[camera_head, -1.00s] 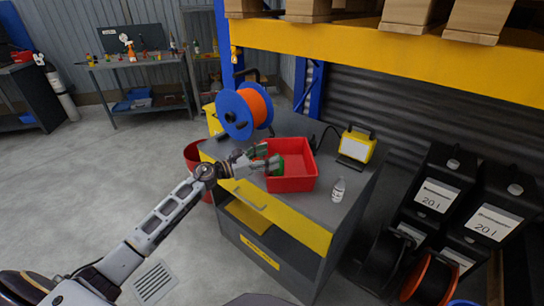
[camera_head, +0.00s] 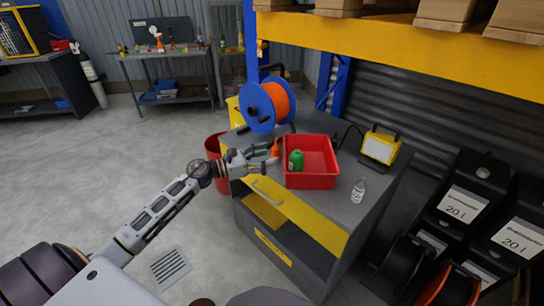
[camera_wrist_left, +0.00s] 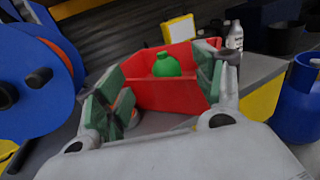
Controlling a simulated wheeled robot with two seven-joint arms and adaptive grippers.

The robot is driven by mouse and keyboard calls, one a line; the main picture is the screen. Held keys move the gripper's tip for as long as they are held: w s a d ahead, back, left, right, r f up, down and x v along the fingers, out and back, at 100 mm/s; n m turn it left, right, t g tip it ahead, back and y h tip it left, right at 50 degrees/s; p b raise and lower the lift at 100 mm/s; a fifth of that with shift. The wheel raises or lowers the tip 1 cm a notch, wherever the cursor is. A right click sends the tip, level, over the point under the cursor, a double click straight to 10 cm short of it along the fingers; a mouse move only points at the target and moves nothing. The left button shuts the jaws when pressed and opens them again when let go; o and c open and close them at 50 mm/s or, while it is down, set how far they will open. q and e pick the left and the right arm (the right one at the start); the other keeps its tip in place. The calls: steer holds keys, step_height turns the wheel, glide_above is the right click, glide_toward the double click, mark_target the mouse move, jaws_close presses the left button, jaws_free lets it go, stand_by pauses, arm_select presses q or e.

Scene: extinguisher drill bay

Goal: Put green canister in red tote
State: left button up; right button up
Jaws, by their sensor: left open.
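The green canister (camera_head: 296,160) stands inside the red tote (camera_head: 321,182), near its left wall. The tote sits on the grey top of the workbench cart. In the left wrist view the canister (camera_wrist_left: 167,65) shows above the near rim of the red tote (camera_wrist_left: 165,97). My left gripper (camera_head: 274,160) is just left of the tote, open and apart from the canister. In the left wrist view its green-padded fingers (camera_wrist_left: 160,90) are spread with the tote beyond them. My right gripper is not in view.
A blue cable reel with orange cable (camera_head: 262,106) stands behind the gripper. A clear bottle (camera_head: 358,190) and a yellow work lamp (camera_head: 380,147) are right of the tote. An orange object (camera_head: 276,147) is close by the fingers. A red bin (camera_head: 214,147) stands left of the cart.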

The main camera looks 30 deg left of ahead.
arm_select(q)
steer(key=shift+s+a, duration=0.4)
steer(key=shift+s, duration=0.1)
stand_by(0.3)
